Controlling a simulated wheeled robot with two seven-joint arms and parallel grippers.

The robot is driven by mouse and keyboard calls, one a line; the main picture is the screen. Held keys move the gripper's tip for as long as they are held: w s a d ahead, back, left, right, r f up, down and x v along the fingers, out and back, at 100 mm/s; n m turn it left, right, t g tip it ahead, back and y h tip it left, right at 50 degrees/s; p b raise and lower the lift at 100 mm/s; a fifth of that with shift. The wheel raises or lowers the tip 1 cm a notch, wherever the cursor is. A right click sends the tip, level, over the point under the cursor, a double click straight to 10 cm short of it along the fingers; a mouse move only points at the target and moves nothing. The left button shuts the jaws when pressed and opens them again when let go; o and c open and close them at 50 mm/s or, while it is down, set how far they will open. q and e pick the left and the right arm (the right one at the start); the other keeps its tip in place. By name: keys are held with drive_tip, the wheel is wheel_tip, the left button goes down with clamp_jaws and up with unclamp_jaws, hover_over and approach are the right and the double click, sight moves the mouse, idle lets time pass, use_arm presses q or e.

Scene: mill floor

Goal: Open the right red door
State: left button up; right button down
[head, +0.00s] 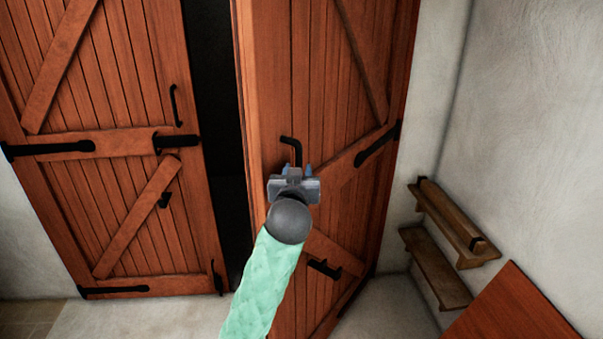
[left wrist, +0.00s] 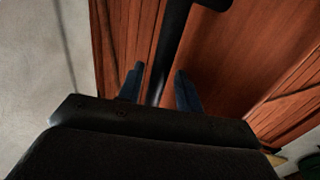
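The right red door (head: 275,75) is a plank door with diagonal braces and black hinges on its right side. It stands ajar, with a dark gap at its left edge. Its black bent handle (head: 296,150) shows just above my left gripper (head: 295,175). In the left wrist view, the two blue-grey fingers of the gripper (left wrist: 160,82) are apart, with the handle (left wrist: 172,45) running between them. A gap shows at the left finger; contact at the right finger is unclear. My right gripper is not in view.
The left red door (head: 95,185) stands to the left of the dark opening. A wooden shelf (head: 455,225) is on the right wall, above a reddish wooden surface (head: 515,310) at the lower right. Pale floor shows below the doors.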

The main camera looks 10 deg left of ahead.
use_arm(q)
drive_tip(key=shift+a, duration=0.2)
drive_tip(key=shift+w, duration=0.1)
drive_tip(key=s+d, duration=0.4)
drive_tip(key=s, duration=0.3)
drive_tip(key=shift+s+d+p, duration=0.25)
drive_tip(key=shift+s+p, duration=0.1)
drive_tip(key=shift+s, duration=0.05)
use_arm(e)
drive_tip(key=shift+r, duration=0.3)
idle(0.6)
use_arm(q)
drive_tip(key=shift+r, duration=0.1)
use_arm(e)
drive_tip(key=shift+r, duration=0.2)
